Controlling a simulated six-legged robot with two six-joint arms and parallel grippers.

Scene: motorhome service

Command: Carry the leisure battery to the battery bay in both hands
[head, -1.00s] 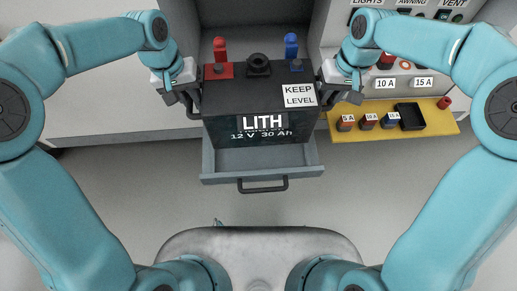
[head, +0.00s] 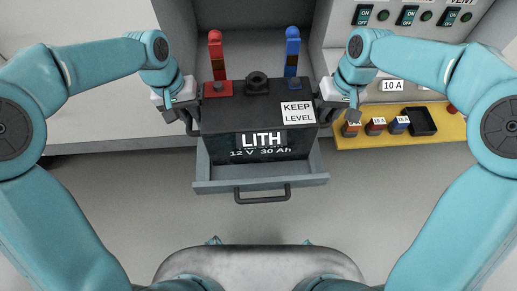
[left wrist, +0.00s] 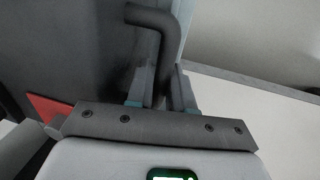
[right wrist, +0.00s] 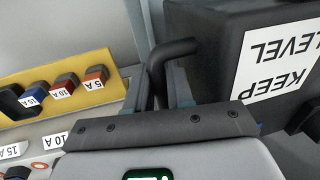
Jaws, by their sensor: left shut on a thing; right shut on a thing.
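The leisure battery (head: 258,113) is a dark box marked LITH, upright and roughly level. It is over the pulled-out grey drawer (head: 262,184) of the bay; I cannot tell whether its underside touches the drawer floor. My left gripper (head: 193,118) is shut on the battery's left side handle, a dark bar (left wrist: 158,45) in the left wrist view. My right gripper (head: 327,112) is shut on the right side handle (right wrist: 165,62). A red cable end (head: 216,52) and a blue one (head: 292,50) stand behind the battery top.
A yellow fuse shelf (head: 440,130) with several fuses and a black tray (head: 421,121) is close to the right. A switch panel (head: 408,17) is above it. A pale cabinet (head: 95,110) is at the left. The floor in front is clear.

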